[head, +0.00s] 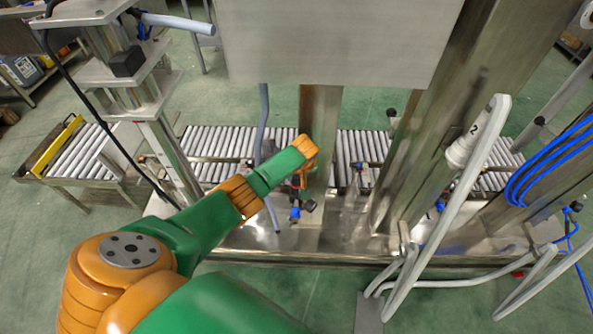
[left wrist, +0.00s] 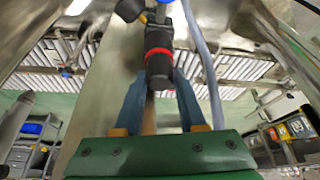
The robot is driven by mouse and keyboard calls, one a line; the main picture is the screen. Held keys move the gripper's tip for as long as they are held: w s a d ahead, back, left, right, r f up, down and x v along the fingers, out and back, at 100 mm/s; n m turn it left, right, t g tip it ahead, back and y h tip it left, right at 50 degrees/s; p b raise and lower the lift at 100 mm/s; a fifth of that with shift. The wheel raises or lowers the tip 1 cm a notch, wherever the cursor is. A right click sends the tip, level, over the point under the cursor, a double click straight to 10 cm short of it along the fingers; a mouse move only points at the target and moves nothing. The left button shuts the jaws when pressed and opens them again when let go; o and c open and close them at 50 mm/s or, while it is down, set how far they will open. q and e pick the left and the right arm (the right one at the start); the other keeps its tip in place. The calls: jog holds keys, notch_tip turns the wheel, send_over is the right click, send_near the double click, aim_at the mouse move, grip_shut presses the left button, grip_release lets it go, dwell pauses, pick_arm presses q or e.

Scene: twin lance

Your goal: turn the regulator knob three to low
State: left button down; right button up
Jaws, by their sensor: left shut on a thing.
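A black regulator knob with a red ring (left wrist: 158,52) shows in the left wrist view, in front of a steel column. My left gripper (left wrist: 159,80) has its two blue fingers on either side of the knob's lower black end and is shut on it. In the head view my green and orange left arm reaches to the column, and its wrist hides most of the gripper and the knob. I can read no number or low mark by this knob. My right gripper is in neither view.
A steel column (head: 320,110) stands behind the knob, with a grey hose (head: 264,115) beside it. A blue and black fitting (head: 296,214) sits just below. A roller conveyor (head: 220,142) runs behind.

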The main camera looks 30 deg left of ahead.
pick_arm(q)
jog(key=shift+w+n, duration=0.1)
jog(key=shift+n, duration=0.5)
jog(key=shift+n+y, duration=0.3)
jog(key=shift+c, duration=2.3)
grip_release()
